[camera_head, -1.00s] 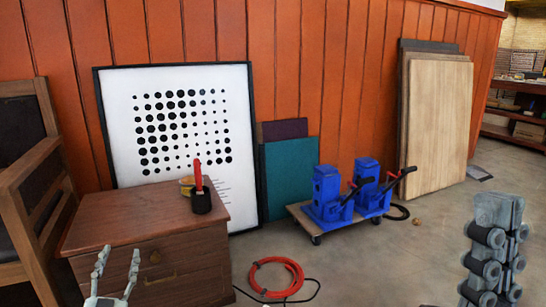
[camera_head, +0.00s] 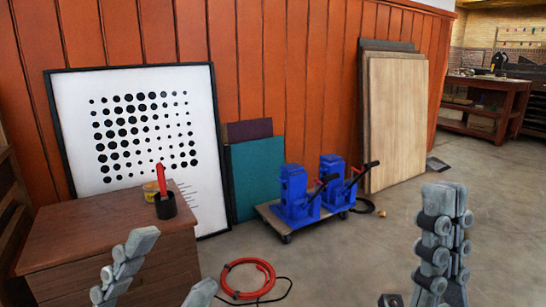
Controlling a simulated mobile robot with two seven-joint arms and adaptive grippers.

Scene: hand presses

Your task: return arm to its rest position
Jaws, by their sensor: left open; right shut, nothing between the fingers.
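My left gripper (camera_head: 178,261) is at the lower left of the head view, in front of the wooden cabinet. Its grey fingers are spread apart, with nothing seen between them; its lower part is cut off by the frame. My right gripper (camera_head: 444,196) stands upright at the lower right, with its fingers together and empty, over the bare floor. Two blue hand presses (camera_head: 294,195) (camera_head: 333,182) with dark handles stand side by side on a low wheeled board (camera_head: 268,215) in mid-view. Both grippers appear clear of the presses.
The wooden cabinet (camera_head: 70,232) at left carries a black cup (camera_head: 165,207) with a red-handled thing. A red hose coil (camera_head: 238,287) lies on the floor. Boards (camera_head: 398,120) and a dotted panel (camera_head: 120,165) lean on the orange wall. Floor at right is open.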

